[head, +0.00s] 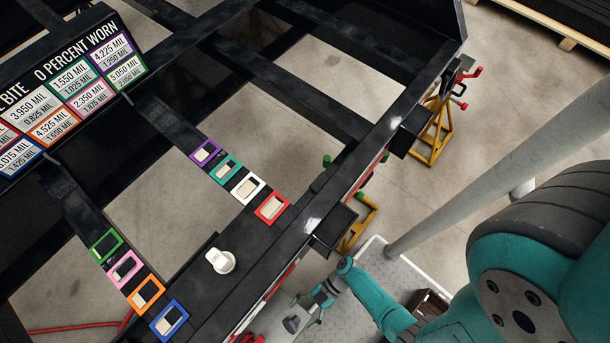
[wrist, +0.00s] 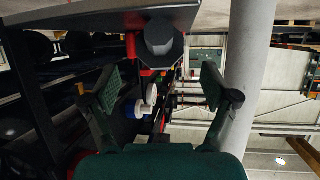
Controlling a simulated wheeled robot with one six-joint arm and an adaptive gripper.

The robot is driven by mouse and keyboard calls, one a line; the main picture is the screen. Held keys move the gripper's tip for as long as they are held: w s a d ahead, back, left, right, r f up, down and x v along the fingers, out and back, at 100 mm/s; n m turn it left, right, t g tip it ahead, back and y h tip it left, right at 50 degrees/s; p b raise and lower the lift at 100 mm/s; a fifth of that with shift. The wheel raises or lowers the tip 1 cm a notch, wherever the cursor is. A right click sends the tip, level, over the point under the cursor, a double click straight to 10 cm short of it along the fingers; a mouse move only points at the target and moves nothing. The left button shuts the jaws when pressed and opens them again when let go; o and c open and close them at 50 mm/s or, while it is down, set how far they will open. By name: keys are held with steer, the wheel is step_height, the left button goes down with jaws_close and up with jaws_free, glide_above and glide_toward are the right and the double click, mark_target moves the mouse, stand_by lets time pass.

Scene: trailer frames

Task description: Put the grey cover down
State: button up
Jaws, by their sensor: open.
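In the wrist view my gripper (wrist: 163,80) is open, its two dark green fingers well apart with nothing between the tips. Beyond them a grey, many-sided cap-like piece (wrist: 159,38) sits against a dark, red-edged part; it may be the grey cover, but I cannot be sure. In the head view a pale, rounded piece with a small tab (head: 220,261) stands on the black frame (head: 265,235), apart from my arm. My teal arm reaches in at the lower right.
Colour-framed sample plates, such as a red one (head: 271,208) and a blue one (head: 169,319), lie on the beams. A label board (head: 70,85) stands at the left. A yellow jack stand (head: 433,130) and a grey post (head: 500,170) are at the right.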

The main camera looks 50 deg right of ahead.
steer(key=shift+w+v, duration=0.3)
steer(key=shift+v, duration=3.05)
steer(key=s+f+m+h, duration=0.2)
steer(key=s+m+h, duration=0.3)
steer(key=s+h, duration=0.15)
steer(key=d+r+m+t+h, duration=0.3)
steer(key=d+r+m+h, duration=0.3)
steer(key=d+r, duration=0.3)
steer(key=w+r+m+t, duration=0.2)
steer(key=r+t, duration=0.1)
steer(key=r, duration=0.9)
steer(key=w+d+r+m+t, duration=0.1)
steer(key=r+t, duration=0.3)
steer(key=r, duration=0.9)
steer(key=w+r+m+t+h, duration=0.1)
steer(key=w+r+m+t, duration=0.1)
steer(key=r, duration=1.1)
steer(key=shift+w+d+r+m+t, duration=0.15)
steer(key=shift+w+m+t, duration=0.25)
steer(key=shift+w+t, duration=0.55)
steer(key=shift+w, duration=0.15)
steer(key=shift+g, duration=0.25)
